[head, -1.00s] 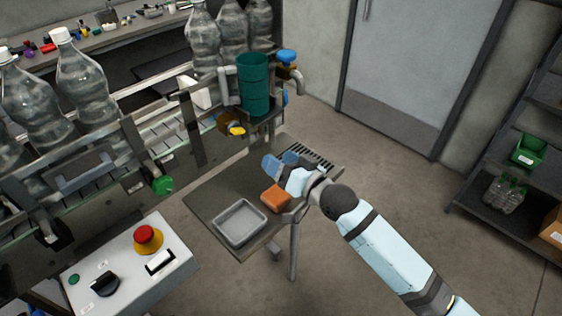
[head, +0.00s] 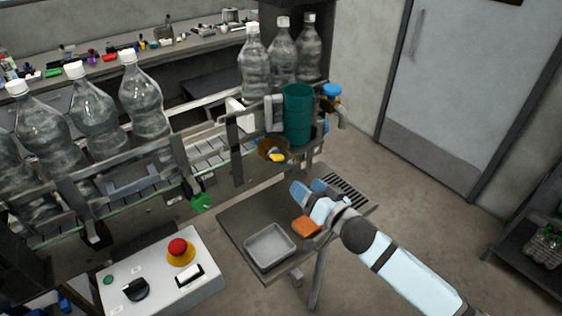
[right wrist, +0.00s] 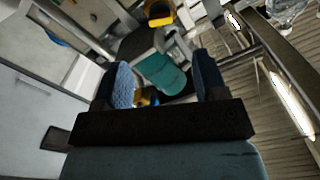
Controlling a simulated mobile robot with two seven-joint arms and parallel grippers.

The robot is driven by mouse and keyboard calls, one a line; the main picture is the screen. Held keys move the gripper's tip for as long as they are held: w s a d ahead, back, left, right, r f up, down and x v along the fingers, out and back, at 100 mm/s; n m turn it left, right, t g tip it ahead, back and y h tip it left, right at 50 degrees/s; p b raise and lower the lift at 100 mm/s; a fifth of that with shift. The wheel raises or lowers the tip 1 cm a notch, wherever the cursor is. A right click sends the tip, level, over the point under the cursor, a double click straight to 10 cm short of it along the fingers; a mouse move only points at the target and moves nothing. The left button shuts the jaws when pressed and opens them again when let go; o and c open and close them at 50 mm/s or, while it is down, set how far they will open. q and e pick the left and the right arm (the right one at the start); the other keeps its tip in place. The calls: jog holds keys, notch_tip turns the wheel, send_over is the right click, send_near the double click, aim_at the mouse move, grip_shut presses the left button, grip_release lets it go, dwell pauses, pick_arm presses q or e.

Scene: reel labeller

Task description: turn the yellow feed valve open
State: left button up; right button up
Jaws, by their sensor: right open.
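The yellow feed valve (head: 277,157) is a small yellow handle on a brown-gold round body, low on the machine's side, just left of and below a teal cylinder (head: 298,115). It also shows near the top of the right wrist view (right wrist: 160,20). My right gripper (head: 307,187) is open and empty, below and to the right of the valve, apart from it and above the drip table. In the right wrist view its blue fingers (right wrist: 165,72) stand wide apart, with the teal cylinder seen between them. My left gripper is not in view.
A blue-handled tap (head: 332,91) sits right of the cylinder. The steel table (head: 240,222) carries a grey tray (head: 270,262) and an orange block (head: 306,227). Bottles line the conveyor. A control box (head: 215,270) with a red button is at front left.

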aim_at(276, 157)
jog(key=p+x, duration=0.1)
jog(key=x, duration=1)
jog(key=shift+w+a, duration=0.15)
jog(key=shift+w, duration=0.1)
jog(key=shift+c, duration=0.5)
jog(key=c, duration=0.8)
jog(key=shift+n+p, duration=0.45)
jog(key=shift+n, duration=0.95)
jog(key=shift+c, duration=0.2)
jog(key=o, duration=0.9)
jog(key=shift+o, duration=0.2)
